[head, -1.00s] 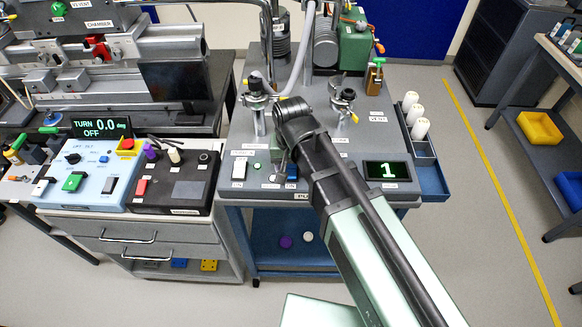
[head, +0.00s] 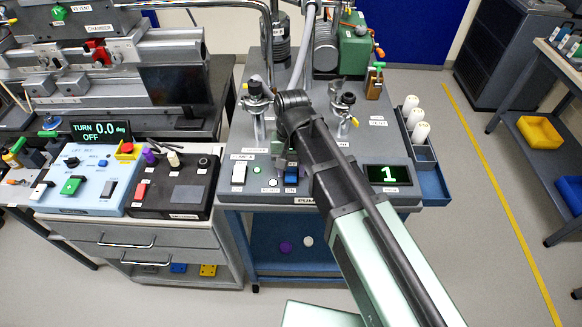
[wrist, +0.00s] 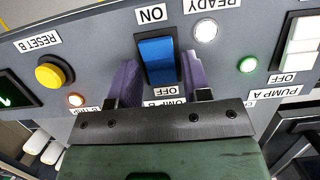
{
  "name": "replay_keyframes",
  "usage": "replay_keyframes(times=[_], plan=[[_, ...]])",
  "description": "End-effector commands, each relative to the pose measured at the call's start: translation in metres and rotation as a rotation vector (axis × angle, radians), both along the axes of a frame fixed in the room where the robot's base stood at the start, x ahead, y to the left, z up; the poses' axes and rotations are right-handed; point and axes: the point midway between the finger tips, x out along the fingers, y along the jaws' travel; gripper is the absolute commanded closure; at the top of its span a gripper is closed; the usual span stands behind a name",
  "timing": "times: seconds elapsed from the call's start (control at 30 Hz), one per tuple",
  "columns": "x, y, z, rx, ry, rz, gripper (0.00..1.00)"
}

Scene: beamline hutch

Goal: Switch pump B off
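The blue rocker switch (wrist: 157,60) of pump B is in the middle of the wrist view, with an ON label at its top end there. The label at its other end is partly hidden by my gripper. My gripper (wrist: 160,83) is open, with one purple finger on each side of the switch; I cannot tell whether either touches it. In the head view the blue switch (head: 291,172) is on the front of the pump panel, partly covered by my gripper (head: 287,158). Which way the rocker is tilted is hard to tell.
The white pump A switch (wrist: 300,45) and a lit green lamp (wrist: 247,65) are on one side. A white READY lamp (wrist: 206,32) is close by. A display (head: 388,174) reads 1.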

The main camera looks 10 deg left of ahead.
Motion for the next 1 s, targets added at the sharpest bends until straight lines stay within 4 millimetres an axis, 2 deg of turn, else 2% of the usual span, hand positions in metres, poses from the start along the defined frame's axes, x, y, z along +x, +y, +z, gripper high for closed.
replay_keyframes(times=[0.1, 0.33, 0.43, 0.57, 0.8, 0.9, 1.0], plan=[[0.0, 0.0, 0.0, 0.0, -0.001, 0.0, 0.43], [0.0, 0.0, 0.001, 0.0, -0.001, 0.0, 0.43], [0.001, 0.001, 0.007, 0.0, -0.001, 0.0, 0.43], [0.006, 0.002, 0.03, 0.0, -0.001, 0.0, 0.43], [0.021, 0.005, 0.089, 0.0, -0.001, 0.001, 0.43], [0.025, 0.005, 0.104, 0.0, -0.001, 0.001, 0.43], [0.027, 0.006, 0.108, 0.0, -0.001, 0.001, 0.43]])
